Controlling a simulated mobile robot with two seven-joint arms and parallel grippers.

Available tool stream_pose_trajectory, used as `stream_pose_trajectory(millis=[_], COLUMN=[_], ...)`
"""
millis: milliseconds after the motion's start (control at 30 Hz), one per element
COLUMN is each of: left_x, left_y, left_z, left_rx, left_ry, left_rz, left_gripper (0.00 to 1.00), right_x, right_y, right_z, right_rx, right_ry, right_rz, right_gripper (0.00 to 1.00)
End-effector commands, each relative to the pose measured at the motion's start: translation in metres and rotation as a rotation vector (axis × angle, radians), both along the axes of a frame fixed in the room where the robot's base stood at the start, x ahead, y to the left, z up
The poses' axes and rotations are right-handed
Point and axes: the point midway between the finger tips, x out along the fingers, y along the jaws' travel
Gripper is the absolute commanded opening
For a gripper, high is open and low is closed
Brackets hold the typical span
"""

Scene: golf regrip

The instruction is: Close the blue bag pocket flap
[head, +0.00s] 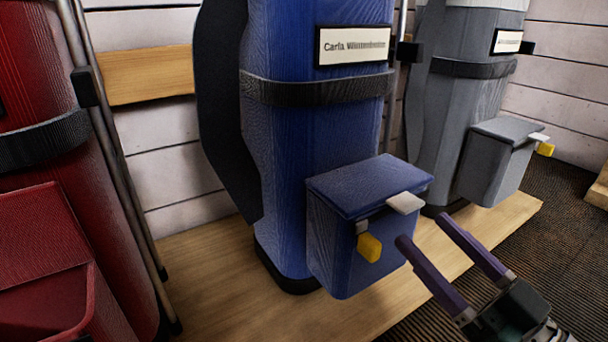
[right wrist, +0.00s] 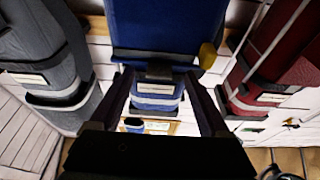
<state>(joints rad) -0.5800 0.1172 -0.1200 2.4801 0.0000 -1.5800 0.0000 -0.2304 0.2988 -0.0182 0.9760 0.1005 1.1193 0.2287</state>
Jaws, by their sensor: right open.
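The blue bag (head: 315,140) stands upright in the middle of the head view. Its pocket (head: 330,250) is a blue box low on its front. The blue flap (head: 365,184) lies across the pocket's top, close to level, with a pale tab (head: 405,202) at its front edge. I cannot tell if it is fully seated. A yellow tag (head: 369,247) hangs on the pocket's front. My right gripper (head: 424,228) is open and empty, its purple fingertips just in front of the pocket, below the tab. In the right wrist view, blue pocket fabric (right wrist: 165,25) shows beyond the fingers. My left gripper is not in view.
A red bag (head: 45,85) with an open pocket (head: 45,300) stands at left. A grey bag (head: 455,100) with its pocket (head: 490,165) stands at right. Metal poles flank the blue bag. The bags stand on a wooden platform (head: 230,310); ribbed dark floor lies at right.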

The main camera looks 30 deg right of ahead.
Motion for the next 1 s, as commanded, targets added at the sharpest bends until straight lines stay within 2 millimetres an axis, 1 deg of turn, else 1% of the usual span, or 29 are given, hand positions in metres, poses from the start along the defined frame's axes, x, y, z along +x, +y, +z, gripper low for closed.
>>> stream_pose_trajectory(millis=[33,133,233,333,467,900,967,1000], left_x=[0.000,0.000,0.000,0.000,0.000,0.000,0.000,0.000], left_y=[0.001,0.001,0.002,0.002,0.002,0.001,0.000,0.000], left_z=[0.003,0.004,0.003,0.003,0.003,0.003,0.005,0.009], left_rx=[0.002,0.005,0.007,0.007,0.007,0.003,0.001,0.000], left_ry=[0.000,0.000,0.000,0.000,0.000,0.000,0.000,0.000], left_rz=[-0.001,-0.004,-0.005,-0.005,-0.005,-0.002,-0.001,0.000], left_gripper=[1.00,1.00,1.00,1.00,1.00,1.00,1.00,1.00], right_x=[-0.011,-0.030,-0.045,-0.054,-0.059,-0.058,-0.058,-0.057], right_y=[-0.001,-0.002,-0.004,-0.004,-0.005,-0.004,-0.004,-0.004], right_z=[-0.003,-0.010,-0.015,-0.018,-0.018,-0.018,-0.016,-0.012], right_rx=[0.000,0.000,0.000,0.000,0.000,0.000,0.001,0.000], right_ry=[0.006,0.007,0.005,0.004,0.001,0.001,0.003,0.007], right_rz=[-0.001,-0.002,-0.001,-0.001,0.000,0.000,0.000,0.000], right_gripper=[0.80,0.80,0.80,0.80,0.80,0.80,0.80,0.80])
